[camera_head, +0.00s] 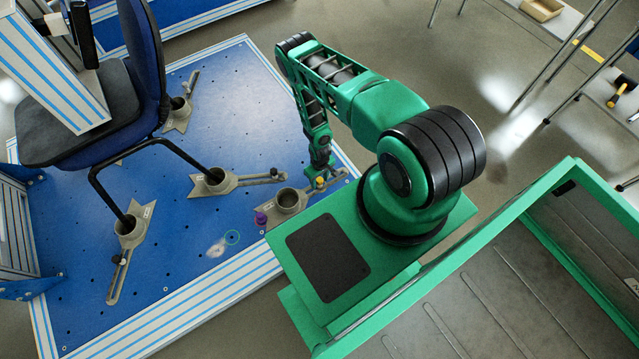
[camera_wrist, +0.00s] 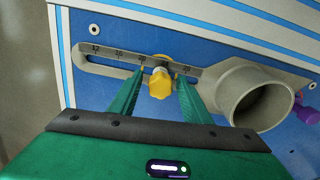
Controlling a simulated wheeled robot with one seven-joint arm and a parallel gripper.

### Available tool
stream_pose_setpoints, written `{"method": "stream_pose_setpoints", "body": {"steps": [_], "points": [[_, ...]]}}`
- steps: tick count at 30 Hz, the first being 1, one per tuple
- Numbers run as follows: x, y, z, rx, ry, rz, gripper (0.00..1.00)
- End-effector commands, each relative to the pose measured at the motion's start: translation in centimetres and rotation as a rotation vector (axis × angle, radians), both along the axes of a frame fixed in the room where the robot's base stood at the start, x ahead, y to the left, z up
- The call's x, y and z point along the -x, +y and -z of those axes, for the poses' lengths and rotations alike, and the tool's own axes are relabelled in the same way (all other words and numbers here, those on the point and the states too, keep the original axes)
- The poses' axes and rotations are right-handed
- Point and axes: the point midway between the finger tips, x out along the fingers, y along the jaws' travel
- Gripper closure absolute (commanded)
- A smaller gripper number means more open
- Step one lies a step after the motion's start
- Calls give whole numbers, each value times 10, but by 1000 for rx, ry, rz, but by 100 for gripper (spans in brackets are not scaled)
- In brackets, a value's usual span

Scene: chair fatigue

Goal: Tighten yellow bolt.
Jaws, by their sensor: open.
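The yellow bolt (camera_wrist: 160,82) stands in the slotted, numbered arm of a grey metal clamp (camera_wrist: 262,92). In the wrist view it lies between the two green fingers of my gripper (camera_wrist: 160,88), with a finger on each side. The fingers look apart from the bolt, and I cannot tell whether either touches it. In the head view the yellow bolt (camera_head: 320,183) shows just under my gripper (camera_head: 318,174), beside the clamp's round cup (camera_head: 287,200). The clamp lies on the blue platform.
A purple knob (camera_head: 261,218) sits left of the cup. Other grey clamps (camera_head: 213,181) hold the legs of a dark blue chair (camera_head: 95,95) on the blue platform (camera_head: 185,245). A striped frame (camera_head: 45,65) stands over the chair. Tables (camera_head: 560,22) stand at the upper right.

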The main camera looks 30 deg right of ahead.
Motion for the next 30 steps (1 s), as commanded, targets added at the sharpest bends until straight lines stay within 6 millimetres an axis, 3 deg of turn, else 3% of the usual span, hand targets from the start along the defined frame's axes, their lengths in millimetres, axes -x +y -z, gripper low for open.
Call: {"method": "stream_pose_setpoints", "body": {"steps": [11, 21, 28, 30], "points": [[0, 0, 0, 0, 0, -73, 56], [0, 0, 0, 0, 0, -395, 56], [0, 0, 0, -1, -1, -415, 56], [0, 0, 0, -1, -1, -414, 71]]}}
